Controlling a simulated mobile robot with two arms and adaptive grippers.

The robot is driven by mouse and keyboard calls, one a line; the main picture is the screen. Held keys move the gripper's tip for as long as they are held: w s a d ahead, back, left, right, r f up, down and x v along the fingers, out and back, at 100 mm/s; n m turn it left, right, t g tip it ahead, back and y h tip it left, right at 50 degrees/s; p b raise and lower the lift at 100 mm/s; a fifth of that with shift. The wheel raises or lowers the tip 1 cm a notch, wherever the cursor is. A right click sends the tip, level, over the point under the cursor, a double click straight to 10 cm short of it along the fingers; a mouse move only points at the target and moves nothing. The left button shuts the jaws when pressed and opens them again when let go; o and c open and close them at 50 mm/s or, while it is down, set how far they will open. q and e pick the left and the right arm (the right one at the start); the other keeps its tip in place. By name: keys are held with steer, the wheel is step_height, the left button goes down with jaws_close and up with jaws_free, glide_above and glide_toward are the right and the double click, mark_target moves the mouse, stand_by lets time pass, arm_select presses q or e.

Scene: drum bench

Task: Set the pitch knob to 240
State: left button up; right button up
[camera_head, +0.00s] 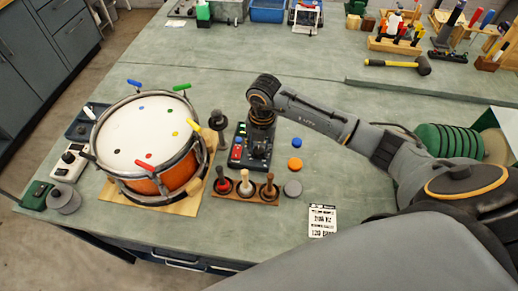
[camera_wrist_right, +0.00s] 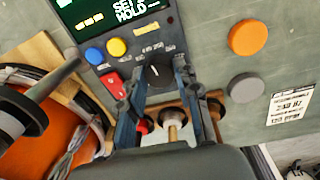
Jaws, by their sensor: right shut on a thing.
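The dark control box (camera_head: 240,158) stands right of the drum in the head view. In the right wrist view its black pitch knob (camera_wrist_right: 157,74) has a white pointer mark and small numbers around it, too small to read surely. My right gripper (camera_head: 257,143) reaches down over the box. In the right wrist view its two fingers (camera_wrist_right: 159,82) are on either side of the knob, shut on it. The box's display (camera_wrist_right: 112,12) is partly cut off and shows "SET HOLD" and yellow digits. My left gripper is in neither view.
The drum (camera_head: 145,135) stands left of the box. A wooden rack (camera_head: 240,198) with several upright handles is close in front. An orange disc (camera_head: 295,164), a grey disc (camera_head: 293,188) and a printed card (camera_head: 322,220) lie to the right. The bench behind the box is clear.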

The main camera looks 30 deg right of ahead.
mark_target(261, 150)
steer(key=shift+n+b, duration=0.3)
steer(key=shift+n, duration=0.4)
steer(key=o, duration=1.1)
steer(key=shift+o, duration=0.2)
step_height(261, 150, up, 12)
steer(key=shift+s+d, duration=0.15)
steer(key=shift+d, duration=0.2)
